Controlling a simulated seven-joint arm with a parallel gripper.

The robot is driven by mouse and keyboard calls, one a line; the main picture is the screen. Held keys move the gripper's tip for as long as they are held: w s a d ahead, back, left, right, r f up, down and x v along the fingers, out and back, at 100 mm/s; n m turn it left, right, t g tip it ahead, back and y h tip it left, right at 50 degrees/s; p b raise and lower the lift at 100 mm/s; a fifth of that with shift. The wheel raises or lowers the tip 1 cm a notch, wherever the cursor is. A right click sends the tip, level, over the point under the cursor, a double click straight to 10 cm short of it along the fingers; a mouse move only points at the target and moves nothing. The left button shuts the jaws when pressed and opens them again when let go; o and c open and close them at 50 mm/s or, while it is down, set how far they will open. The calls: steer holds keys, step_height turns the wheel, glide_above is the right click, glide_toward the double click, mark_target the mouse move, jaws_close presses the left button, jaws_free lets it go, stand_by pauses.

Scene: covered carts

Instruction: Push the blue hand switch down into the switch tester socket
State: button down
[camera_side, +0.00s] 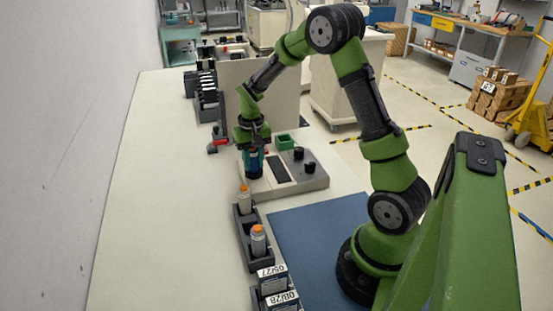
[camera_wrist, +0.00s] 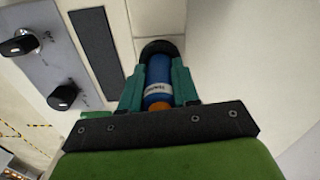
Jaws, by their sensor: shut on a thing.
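My gripper (camera_side: 253,160) points down over the left end of the switch tester (camera_side: 312,183), a light grey box with a dark panel and black knobs. In the wrist view its two teal fingers (camera_wrist: 158,85) are shut on the blue hand switch (camera_wrist: 158,72), a blue cylinder with a white label band and an orange end towards the camera. The far end of the switch meets the black round socket (camera_wrist: 160,46). I cannot tell how deep it sits. In the side view the fingers mostly hide the switch.
The table's left side is clear.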

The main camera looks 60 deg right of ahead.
steer(key=c, duration=0.8)
jaws_free()
steer(key=shift+o, duration=0.2)
step_height(320, 180, up, 17)
steer(key=shift+f, duration=0.1)
steer(key=s+a+r+n+t+y, duration=0.2)
steer(key=s+a+t, duration=0.5)
steer(key=s+a, duration=0.8)
steer(key=a+n, duration=0.1)
steer(key=a, duration=0.2)
steer(key=shift+s+a+n, duration=0.15)
steer(key=shift+s+n, duration=0.2)
steer(key=shift+n, duration=0.05)
